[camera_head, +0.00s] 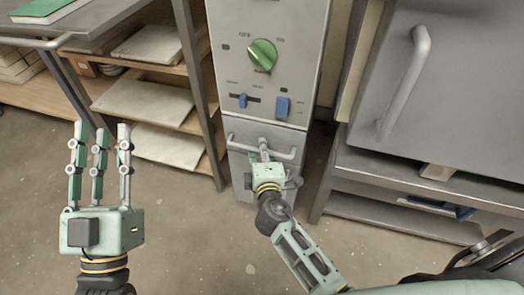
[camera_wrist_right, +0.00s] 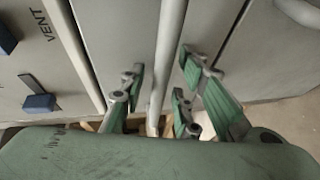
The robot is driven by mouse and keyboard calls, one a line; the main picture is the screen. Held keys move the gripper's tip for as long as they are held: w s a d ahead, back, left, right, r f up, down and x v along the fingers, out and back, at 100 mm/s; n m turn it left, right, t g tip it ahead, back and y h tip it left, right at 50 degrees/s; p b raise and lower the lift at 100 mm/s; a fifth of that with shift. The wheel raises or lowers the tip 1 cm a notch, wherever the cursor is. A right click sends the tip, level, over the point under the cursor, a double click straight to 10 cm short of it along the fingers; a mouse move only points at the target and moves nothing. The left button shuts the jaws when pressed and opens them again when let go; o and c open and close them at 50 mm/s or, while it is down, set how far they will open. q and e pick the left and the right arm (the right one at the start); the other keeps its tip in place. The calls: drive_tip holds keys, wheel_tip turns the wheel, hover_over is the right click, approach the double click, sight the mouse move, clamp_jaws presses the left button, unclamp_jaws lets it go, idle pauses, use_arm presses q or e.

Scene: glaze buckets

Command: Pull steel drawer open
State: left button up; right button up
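The steel drawer (camera_head: 239,172) is the lower front of the grey cabinet in the middle of the head view. Its front looks flush with the panel above. Its bar handle (camera_head: 286,155) runs across the top of the front. My right gripper (camera_head: 262,158) is at the middle of this bar. In the right wrist view, the handle bar (camera_wrist_right: 168,55) passes between the spread green fingers of my right gripper (camera_wrist_right: 160,95), with gaps on both sides. My left gripper (camera_head: 99,128) is open and empty, held over the floor at the left.
The control panel (camera_head: 222,75) above the drawer has a green knob (camera_head: 262,55) and two blue switches. A shelf rack (camera_head: 192,62) with slabs stands at the left. A grey cabinet with a large handle (camera_head: 405,85) stands at the right. The floor (camera_head: 190,240) in front is clear.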

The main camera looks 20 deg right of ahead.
clamp_jaws()
idle(0.4)
